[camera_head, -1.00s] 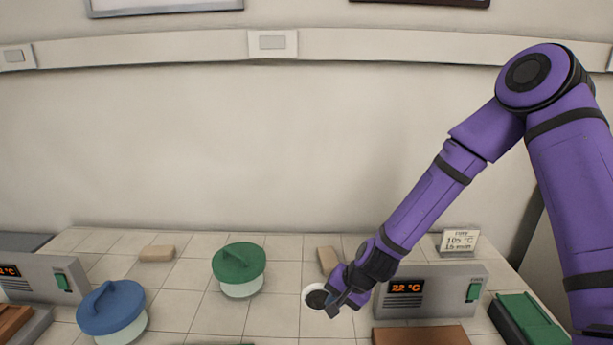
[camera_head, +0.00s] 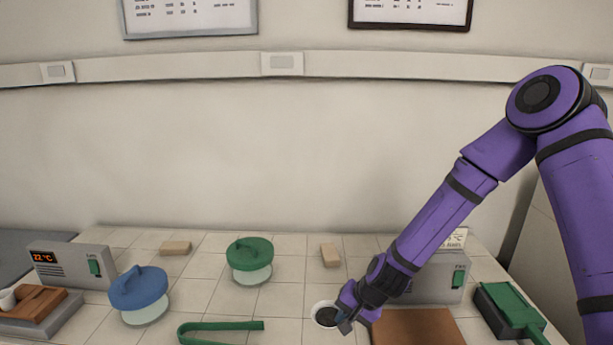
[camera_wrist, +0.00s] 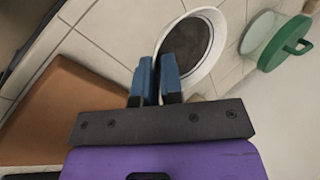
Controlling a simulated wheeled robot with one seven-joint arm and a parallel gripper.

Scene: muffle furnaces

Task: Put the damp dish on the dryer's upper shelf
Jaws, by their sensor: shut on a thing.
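A small white round dish (camera_head: 316,308) with a dark grey inside is at the front middle of the bench in the head view. In the wrist view the dish (camera_wrist: 222,62) is right at my fingers. My gripper (camera_head: 345,322) is shut on the near rim of the dish, with its blue fingertips (camera_wrist: 157,78) close together. The dish looks roughly level; I cannot tell how far it is above the tiles. No dryer shelf can be made out in these views.
A brown slab (camera_head: 415,328) lies right of the dish before a grey control box (camera_head: 440,280). A green-topped box (camera_head: 510,305) is at right.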

